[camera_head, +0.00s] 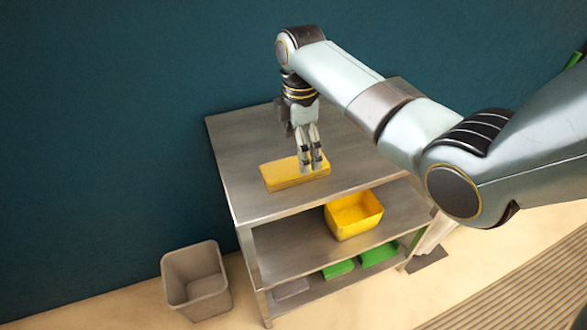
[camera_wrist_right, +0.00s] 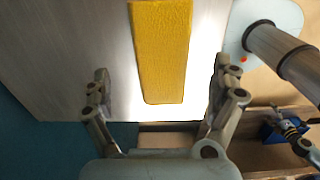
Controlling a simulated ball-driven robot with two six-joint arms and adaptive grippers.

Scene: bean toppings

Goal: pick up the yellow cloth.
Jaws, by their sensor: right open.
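The yellow cloth (camera_head: 284,176) is a flat, folded rectangle on the top of the metal shelf unit. My right gripper (camera_head: 311,165) points down at the cloth's right part, with its fingers in front of some of it. In the right wrist view the cloth (camera_wrist_right: 162,50) runs down from the top edge, and its near end lies between the open fingers of the right gripper (camera_wrist_right: 162,90). There is a gap on each side between cloth and fingers. Whether the fingertips touch the tabletop is unclear.
The metal shelf unit (camera_head: 240,195) has a bare top around the cloth. A yellow bin (camera_head: 353,216) stands on its middle shelf, and green items (camera_head: 378,254) lie on the lower shelf. A grey waste bin (camera_head: 196,283) stands on the floor at left. A dark teal wall (camera_head: 110,130) is behind.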

